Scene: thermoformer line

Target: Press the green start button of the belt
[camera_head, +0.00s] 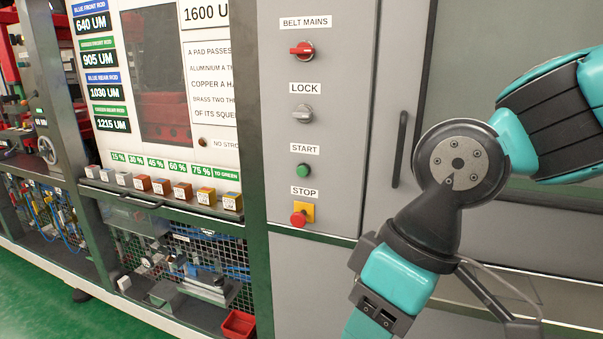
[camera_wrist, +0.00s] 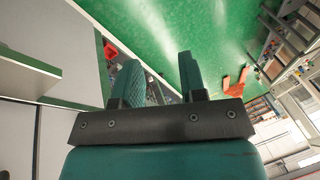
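The green start button (camera_head: 303,171) is a small round button on the grey belt panel (camera_head: 330,130), under the label START. The red STOP button (camera_head: 298,218) on a yellow plate sits below it. The grey LOCK knob (camera_head: 303,114) and the red BELT MAINS switch (camera_head: 302,50) sit above it. My gripper (camera_wrist: 158,65) shows in the wrist view with its two teal fingers apart, open and with nothing seen held between them. It is away from the panel's buttons. The start button cannot be made out in the wrist view.
A tall grey door with a dark handle (camera_head: 399,149) stands right of the panel, partly behind my arm. Left are a white sign board, several small coloured blocks (camera_head: 162,186) on a ledge, and a red bin (camera_head: 239,324). The green floor (camera_wrist: 150,25) looks open.

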